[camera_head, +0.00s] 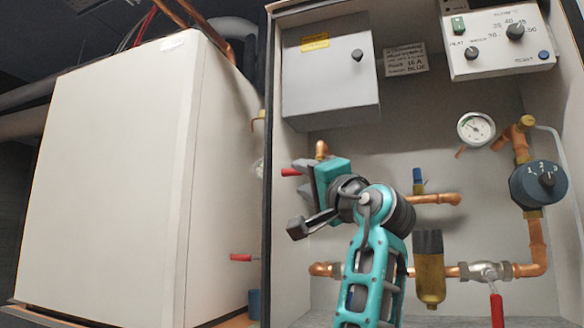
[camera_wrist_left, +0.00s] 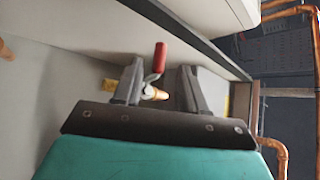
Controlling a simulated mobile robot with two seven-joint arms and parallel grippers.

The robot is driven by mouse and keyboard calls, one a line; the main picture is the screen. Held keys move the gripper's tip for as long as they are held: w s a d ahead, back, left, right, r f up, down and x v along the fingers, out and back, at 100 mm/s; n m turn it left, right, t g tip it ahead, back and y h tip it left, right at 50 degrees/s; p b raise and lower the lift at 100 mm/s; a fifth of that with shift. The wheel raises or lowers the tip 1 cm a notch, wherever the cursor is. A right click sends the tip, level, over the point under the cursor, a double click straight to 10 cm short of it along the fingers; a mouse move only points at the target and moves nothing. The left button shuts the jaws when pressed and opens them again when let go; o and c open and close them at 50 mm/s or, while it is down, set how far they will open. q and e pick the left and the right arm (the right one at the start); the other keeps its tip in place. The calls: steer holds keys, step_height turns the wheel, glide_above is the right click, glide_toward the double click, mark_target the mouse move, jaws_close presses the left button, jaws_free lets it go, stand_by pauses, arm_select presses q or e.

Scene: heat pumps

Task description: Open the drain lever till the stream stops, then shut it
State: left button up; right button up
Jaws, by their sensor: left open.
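My left gripper (camera_head: 300,196) is open in front of the cabinet's left side. In the left wrist view, a red lever handle (camera_wrist_left: 160,57) on a small metal valve with a copper end (camera_wrist_left: 155,94) shows between its spread fingers (camera_wrist_left: 155,88). I cannot tell whether the fingers touch it. In the head view, a red handle (camera_head: 290,172) shows beside the gripper, partly hidden by it. Another red lever (camera_head: 240,257) sticks out lower, at the white unit's edge, above a blue container (camera_head: 255,303). No label shows which is the drain lever. No stream is visible. My right gripper is not in view.
The large white unit (camera_head: 110,170) stands left of the open cabinet (camera_head: 267,215). Inside are a grey box (camera_head: 325,85), a control panel (camera_head: 500,42), a gauge (camera_head: 476,129), a brass filter (camera_head: 430,278), copper pipes and a red-handled valve (camera_head: 497,308). Cabinet walls and pipes limit room around the gripper.

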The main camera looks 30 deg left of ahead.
mark_target(294, 174)
arm_select(q)
steer(key=p+x, duration=0.1)
steer(key=x, duration=0.5)
steer(key=shift+c, duration=0.2)
jaws_close()
